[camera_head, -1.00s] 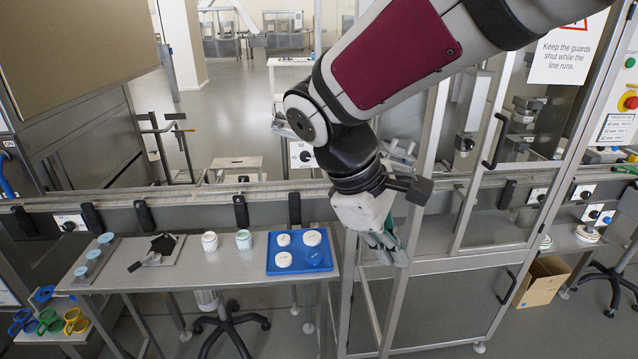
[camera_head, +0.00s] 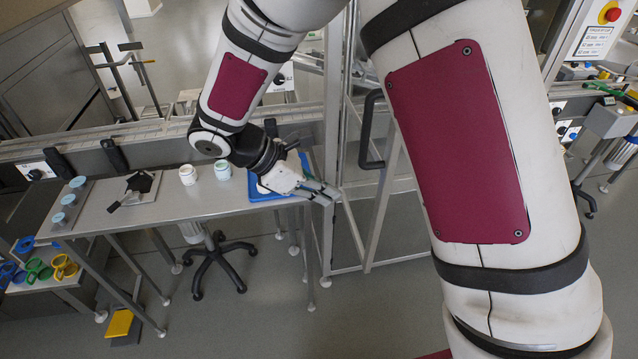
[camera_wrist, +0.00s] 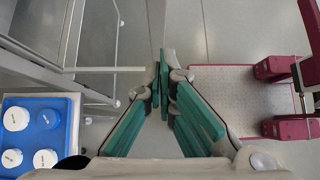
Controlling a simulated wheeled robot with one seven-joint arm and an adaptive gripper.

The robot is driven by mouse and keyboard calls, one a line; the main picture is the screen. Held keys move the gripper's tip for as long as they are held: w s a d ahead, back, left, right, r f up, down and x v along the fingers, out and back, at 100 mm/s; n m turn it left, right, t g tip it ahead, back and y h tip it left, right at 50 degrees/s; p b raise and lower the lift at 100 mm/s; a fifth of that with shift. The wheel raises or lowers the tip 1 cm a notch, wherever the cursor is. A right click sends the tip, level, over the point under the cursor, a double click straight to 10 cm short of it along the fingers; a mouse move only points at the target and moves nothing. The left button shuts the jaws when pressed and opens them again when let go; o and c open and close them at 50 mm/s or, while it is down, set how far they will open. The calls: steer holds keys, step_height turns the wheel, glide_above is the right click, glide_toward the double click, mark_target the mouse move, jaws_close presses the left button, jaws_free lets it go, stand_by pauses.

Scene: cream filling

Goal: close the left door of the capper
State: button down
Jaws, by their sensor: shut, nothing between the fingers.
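The capper's door frame (camera_head: 388,195), with a black D-shaped handle (camera_head: 372,130), stands right of centre in the head view. My forearm hides much of the capper behind it. I cannot tell how far the door stands open. My gripper (camera_head: 330,193) is low beside the capper's left post, left of and below the handle. In the wrist view its teal-padded fingers (camera_wrist: 164,85) are shut with nothing between them. A thin grey bar (camera_wrist: 156,28) runs ahead of the fingertips; I cannot tell whether they touch it.
A grey bench (camera_head: 150,212) on the left carries white jars (camera_head: 188,175) and a blue tray (camera_head: 262,197), partly hidden by my gripper. A wheeled stool (camera_head: 215,262) stands under the bench. Open floor lies in front.

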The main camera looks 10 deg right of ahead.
mark_target(377, 209)
steer(key=shift+s+d+f+p, duration=0.1)
steer(key=shift+d+f+p, duration=0.45)
steer(key=shift+d, duration=0.75)
steer(key=shift+w+d+f+p, duration=0.1)
steer(key=shift+d+f+p, duration=0.15)
steer(key=shift+d+f, duration=0.75)
steer(key=shift+s+d+f+p, duration=0.1)
steer(key=shift+d+f+p, duration=0.3)
steer(key=shift+d, duration=1.2)
steer(key=shift+d, duration=0.1)
